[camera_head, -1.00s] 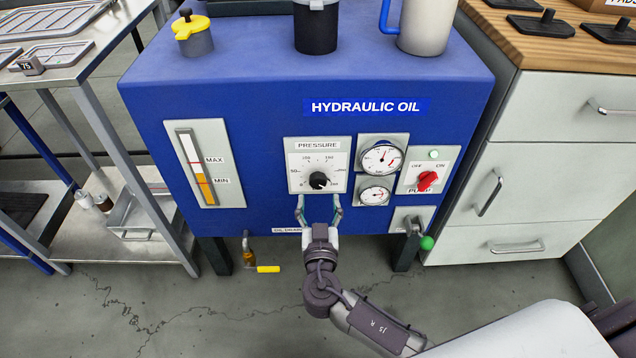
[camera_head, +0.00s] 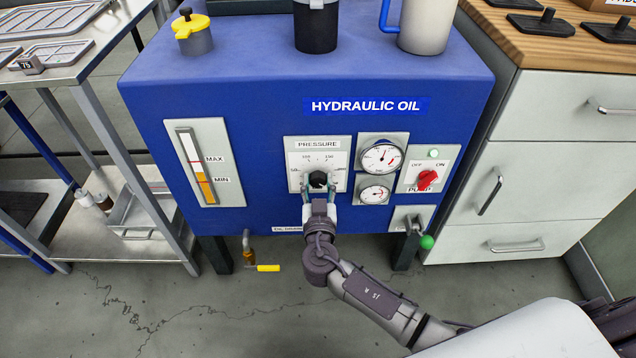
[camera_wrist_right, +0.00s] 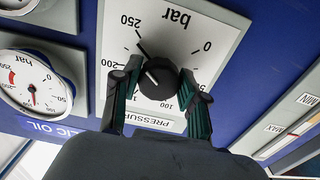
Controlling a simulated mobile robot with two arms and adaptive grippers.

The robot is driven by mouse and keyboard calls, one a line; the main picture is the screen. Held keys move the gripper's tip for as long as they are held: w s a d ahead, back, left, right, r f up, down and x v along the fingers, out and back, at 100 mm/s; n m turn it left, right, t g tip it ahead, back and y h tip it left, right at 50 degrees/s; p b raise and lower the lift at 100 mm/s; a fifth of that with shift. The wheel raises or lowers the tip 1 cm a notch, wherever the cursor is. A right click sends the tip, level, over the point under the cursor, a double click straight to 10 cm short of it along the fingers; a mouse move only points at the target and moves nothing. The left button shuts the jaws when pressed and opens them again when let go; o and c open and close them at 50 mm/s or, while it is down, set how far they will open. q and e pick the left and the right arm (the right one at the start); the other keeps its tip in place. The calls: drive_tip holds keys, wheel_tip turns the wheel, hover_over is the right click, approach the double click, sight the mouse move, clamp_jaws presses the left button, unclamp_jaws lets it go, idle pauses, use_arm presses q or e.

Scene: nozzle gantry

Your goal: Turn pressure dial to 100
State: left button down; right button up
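The pressure dial (camera_head: 318,180) is a black round knob on a white scale plate (camera_head: 299,157) on the front of the blue hydraulic oil unit. In the right wrist view the knob (camera_wrist_right: 157,80) appears with its scale upside down. In the wrist view the fingertips of the gripper (camera_wrist_right: 159,74) appear to touch the knob's sides. The fingers partly cover the lower scale in the head view. My left gripper is not in view.
Two round gauges (camera_head: 381,158) and a red pump switch (camera_head: 427,180) are to the right of the dial. A level gauge (camera_head: 197,165) is to its left. A green-knobbed lever (camera_head: 427,242) and a yellow-handled valve (camera_head: 268,268) sit low on the unit.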

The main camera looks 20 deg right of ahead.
drive_tip(key=shift+c, duration=1.1)
drive_tip(key=shift+n, duration=0.3)
